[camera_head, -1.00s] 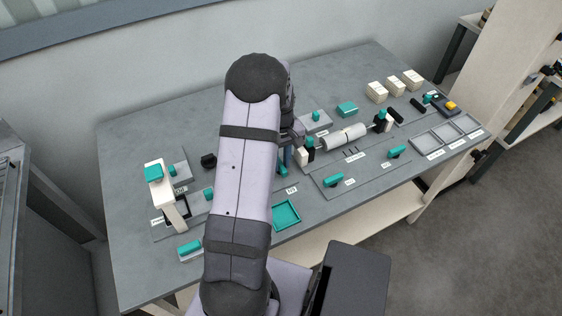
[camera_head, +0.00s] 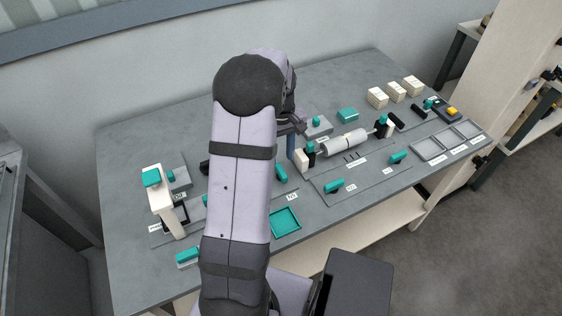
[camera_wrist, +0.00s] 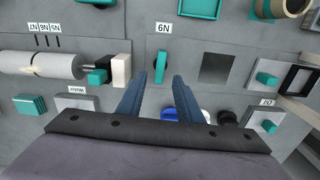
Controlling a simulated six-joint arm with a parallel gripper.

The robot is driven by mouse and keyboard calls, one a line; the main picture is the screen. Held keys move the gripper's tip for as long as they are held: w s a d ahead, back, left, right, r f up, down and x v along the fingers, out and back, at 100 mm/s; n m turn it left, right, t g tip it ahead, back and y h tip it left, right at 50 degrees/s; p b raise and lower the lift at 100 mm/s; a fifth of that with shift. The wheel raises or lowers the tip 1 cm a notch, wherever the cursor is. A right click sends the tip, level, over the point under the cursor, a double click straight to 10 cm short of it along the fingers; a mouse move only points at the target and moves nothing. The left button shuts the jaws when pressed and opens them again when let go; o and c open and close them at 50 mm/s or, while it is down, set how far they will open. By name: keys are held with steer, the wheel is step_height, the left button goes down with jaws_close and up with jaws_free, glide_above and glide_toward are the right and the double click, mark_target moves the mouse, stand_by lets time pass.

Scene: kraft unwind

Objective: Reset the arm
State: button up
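My gripper (camera_wrist: 160,80) is open, its two blue fingers apart and pointing at the grey bench with nothing held between them. In the wrist view a teal handle (camera_wrist: 161,64) on the bench appears between the fingertips, beyond them; I cannot tell the height gap. In the head view my arm crosses the middle of the bench (camera_head: 130,250), and one blue finger shows left of the white roll (camera_head: 345,142). The roll lies across its two holders and also shows at the left of the wrist view (camera_wrist: 40,66).
A white upright stand with a teal top (camera_head: 152,178) is at the left. A teal tray (camera_head: 285,222) lies near the front. Cream stacked blocks (camera_head: 396,91) are at the back right, with grey compartments (camera_head: 432,147) in front. Blue and white items (camera_wrist: 185,114) lie beneath the gripper.

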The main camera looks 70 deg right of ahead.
steer(key=shift+r, duration=0.35)
steer(key=shift+w, duration=0.1)
